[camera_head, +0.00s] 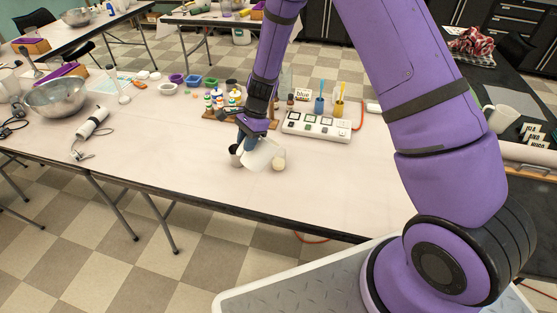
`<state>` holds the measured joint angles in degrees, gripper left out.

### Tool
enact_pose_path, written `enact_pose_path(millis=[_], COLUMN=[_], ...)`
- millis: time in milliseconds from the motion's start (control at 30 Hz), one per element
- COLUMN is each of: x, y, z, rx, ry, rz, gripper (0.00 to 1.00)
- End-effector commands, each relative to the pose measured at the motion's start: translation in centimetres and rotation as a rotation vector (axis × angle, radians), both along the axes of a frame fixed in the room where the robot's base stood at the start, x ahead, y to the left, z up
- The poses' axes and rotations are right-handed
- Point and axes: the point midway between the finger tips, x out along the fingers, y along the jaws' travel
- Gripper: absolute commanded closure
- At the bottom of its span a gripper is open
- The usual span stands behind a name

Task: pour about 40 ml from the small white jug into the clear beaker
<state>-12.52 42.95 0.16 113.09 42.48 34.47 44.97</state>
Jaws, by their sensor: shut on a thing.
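My gripper (250,136) is above the front part of the long table and is shut on the small white jug (262,153). The jug looks tilted, and the gripper covers its upper part. I cannot make out the clear beaker; it may be hidden behind the jug or too faint to see. A dark round thing (236,157) shows just left of the jug. A small cream-coloured round thing (278,164) shows at its right. No stream of liquid can be made out.
Bottles in a wooden rack (214,104) stand behind my gripper. A white multi-switch box (317,126) and cups with brushes (339,106) are to the right. A steel bowl (56,96) and a white hand tool (92,121) lie left. The table's front right is clear.

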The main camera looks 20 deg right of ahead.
Motion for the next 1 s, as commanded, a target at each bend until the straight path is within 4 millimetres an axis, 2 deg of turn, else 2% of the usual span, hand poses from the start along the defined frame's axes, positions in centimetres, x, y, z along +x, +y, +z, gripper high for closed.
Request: enact_pose_path(millis=[200, 733, 1000], x=[-0.2, -0.3, -0.6], y=[0.6, 0.8, 1.7], z=[-0.8, -1.0, -2.0], rx=[-0.057, -0.076, -0.148], ry=[-0.020, -0.027, -0.053], rz=[0.001, 0.001, 0.004], gripper=[1.00, 1.00, 1.00])
